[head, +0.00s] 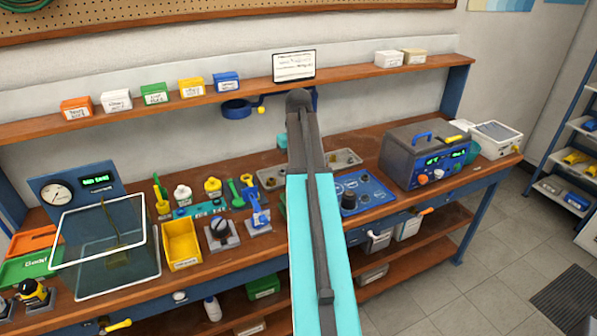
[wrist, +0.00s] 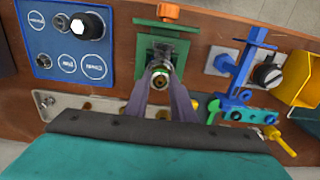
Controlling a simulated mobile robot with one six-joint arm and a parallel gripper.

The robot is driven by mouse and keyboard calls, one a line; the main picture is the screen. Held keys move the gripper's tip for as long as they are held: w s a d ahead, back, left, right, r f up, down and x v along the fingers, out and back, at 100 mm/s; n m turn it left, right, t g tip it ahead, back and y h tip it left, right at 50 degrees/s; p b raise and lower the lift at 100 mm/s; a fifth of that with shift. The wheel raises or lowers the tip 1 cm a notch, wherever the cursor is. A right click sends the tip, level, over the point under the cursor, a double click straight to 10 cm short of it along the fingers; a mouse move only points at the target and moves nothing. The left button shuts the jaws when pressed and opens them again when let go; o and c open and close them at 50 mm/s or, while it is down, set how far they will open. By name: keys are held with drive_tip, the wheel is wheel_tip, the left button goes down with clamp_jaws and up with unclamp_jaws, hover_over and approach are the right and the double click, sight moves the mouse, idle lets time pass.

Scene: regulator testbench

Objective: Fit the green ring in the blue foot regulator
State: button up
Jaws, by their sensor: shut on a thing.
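My gripper (wrist: 161,84) shows in the wrist view with its two purple-grey fingers drawn together. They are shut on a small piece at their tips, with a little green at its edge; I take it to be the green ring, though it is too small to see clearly. A round metal part with a pale rim and brass centre (wrist: 161,76) shows between the fingertips, in line with a green clamp (wrist: 143,52). I cannot tell if ring and part touch. No blue foot can be made out on this part. In the head view my arm hides the fingertips and the clamp.
A blue stand (wrist: 242,70) rises close to the right of the clamp in the wrist view. A blue panel with a black knob (wrist: 86,25) lies to the left. A yellow bin (head: 182,243) and a grey-blue instrument (head: 425,155) stand on the bench.

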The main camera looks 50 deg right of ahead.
drive_tip(key=shift+f, duration=0.45)
idle(0.8)
drive_tip(key=o, duration=1.6)
drive_tip(key=shift+c, duration=0.2)
drive_tip(key=shift+r, duration=0.2)
drive_tip(key=shift+r+p, duration=2.7)
drive_tip(key=shift+r, duration=1.1)
drive_tip(key=shift+s, duration=0.15)
